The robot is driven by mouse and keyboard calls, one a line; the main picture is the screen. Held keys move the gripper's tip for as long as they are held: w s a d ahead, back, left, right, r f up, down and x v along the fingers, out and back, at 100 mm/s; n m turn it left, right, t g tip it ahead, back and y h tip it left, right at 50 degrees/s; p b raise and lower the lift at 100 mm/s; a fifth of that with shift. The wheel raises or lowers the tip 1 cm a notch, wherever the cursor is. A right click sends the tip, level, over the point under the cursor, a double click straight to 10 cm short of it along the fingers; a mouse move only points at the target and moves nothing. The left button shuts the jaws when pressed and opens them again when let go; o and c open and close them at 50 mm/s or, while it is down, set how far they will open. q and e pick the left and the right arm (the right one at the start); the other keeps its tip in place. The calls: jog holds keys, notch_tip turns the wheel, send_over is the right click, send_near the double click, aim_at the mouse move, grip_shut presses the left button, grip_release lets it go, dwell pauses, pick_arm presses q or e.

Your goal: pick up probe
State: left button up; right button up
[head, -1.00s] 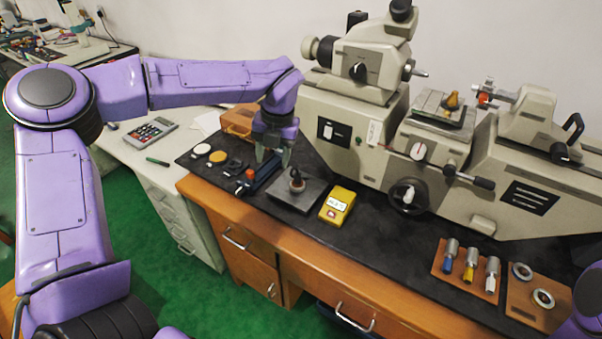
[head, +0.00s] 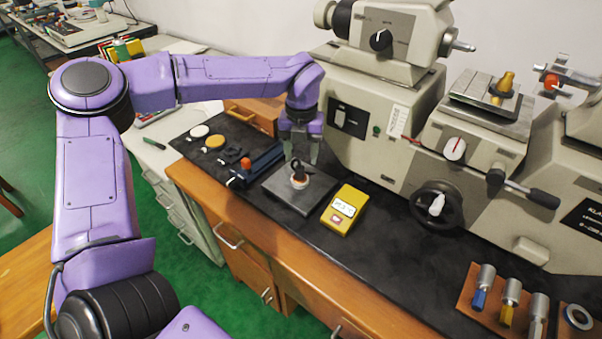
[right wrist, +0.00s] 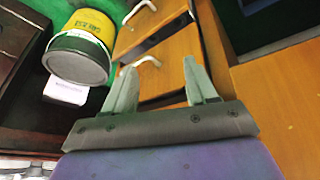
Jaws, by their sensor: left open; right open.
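A small dark upright piece (head: 298,171), which looks like the probe, stands on a grey square plate (head: 286,200) on the black bench top. A pale reddish ring (head: 300,183) shows around its foot; I cannot tell whether they touch. My left gripper (head: 302,159) points down with its fingers apart, just above and behind the dark piece; whether it is between the fingers is unclear. My right gripper (right wrist: 160,66) shows only in the right wrist view, open and empty, with wooden drawers beyond it.
A yellow meter (head: 344,209) lies right of the plate. A blue holder with an orange knob (head: 245,163) is to the left. A large grey measuring machine (head: 370,130) stands behind. The black bench front is clear. A yellow-green can (right wrist: 82,45) shows in the right wrist view.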

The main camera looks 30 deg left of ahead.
aim_at(299, 169)
pick_arm(q)
jog(key=shift+s+f, duration=0.15)
jog(key=shift+f, duration=0.3)
notch_tip(299, 169, down, 4)
jog(key=shift+a+f+p, duration=0.1)
jog(key=shift+a+p, duration=0.05)
jog(key=shift+p, duration=0.65)
jog(key=shift+f, duration=0.45)
grip_shut()
jog(key=shift+r, duration=0.1)
